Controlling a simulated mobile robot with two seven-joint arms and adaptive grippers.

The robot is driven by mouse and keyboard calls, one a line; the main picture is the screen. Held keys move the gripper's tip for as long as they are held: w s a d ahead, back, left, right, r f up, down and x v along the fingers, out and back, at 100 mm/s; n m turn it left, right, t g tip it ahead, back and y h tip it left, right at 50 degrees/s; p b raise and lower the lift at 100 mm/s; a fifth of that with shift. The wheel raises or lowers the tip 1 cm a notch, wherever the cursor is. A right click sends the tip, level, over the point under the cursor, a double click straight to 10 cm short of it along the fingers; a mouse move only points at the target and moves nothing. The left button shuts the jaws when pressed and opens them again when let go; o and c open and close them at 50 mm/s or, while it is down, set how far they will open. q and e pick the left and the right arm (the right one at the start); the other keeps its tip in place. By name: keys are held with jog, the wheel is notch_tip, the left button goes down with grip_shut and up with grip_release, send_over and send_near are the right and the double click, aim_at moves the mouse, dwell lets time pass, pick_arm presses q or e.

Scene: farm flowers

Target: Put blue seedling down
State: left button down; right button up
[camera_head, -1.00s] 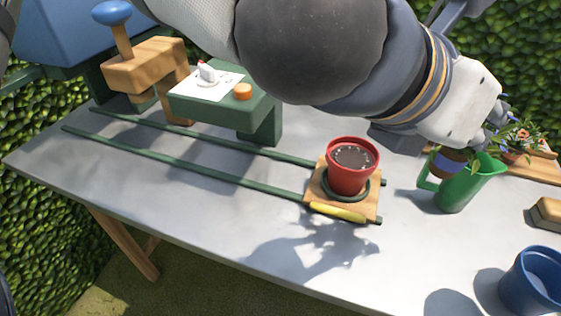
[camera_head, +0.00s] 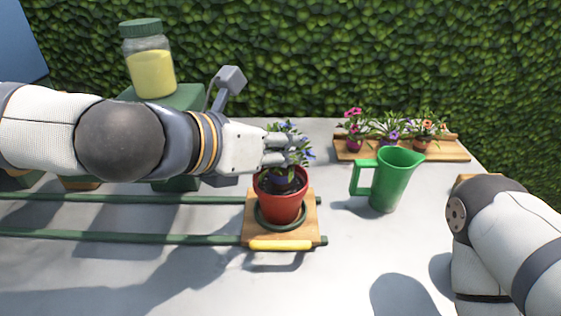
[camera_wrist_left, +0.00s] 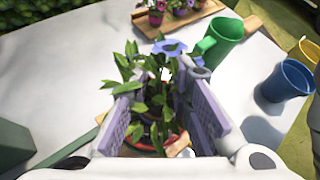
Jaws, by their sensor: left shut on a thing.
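The blue seedling (camera_head: 284,152) has green leaves and small blue flowers. It stands in the top of the red pot (camera_head: 281,206), its root end at soil height. My left gripper (camera_head: 290,150) is shut on it from the left, just above the pot rim. In the left wrist view the seedling (camera_wrist_left: 158,90) shows between the two finger pads, with the pot rim below and partly hidden. I cannot tell whether its root end touches the soil. My right arm shows at the right edge, but its gripper is out of view.
The red pot sits on a wooden carriage (camera_head: 253,228) with a yellow handle (camera_head: 280,245), on green rails (camera_head: 120,237). A green jug (camera_head: 393,180) stands to the right. A wooden tray (camera_head: 455,150) of several flowers is behind it. A jar (camera_head: 150,60) stands back left.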

aim_at(280, 166)
pick_arm(q)
notch_tip(280, 166, down, 4)
jog(key=shift+w+r+b, duration=0.1)
jog(key=shift+r+b, duration=0.1)
jog(key=shift+b, duration=0.15)
jog(key=shift+r, duration=0.15)
pick_arm(e)
jog(key=shift+s+f, duration=0.5)
jog(key=shift+f, duration=0.05)
pick_arm(q)
jog(key=c, duration=1.8)
grip_release()
jog(key=shift+f, duration=0.2)
jog(key=shift+o, duration=0.2)
jog(key=shift+r, duration=0.15)
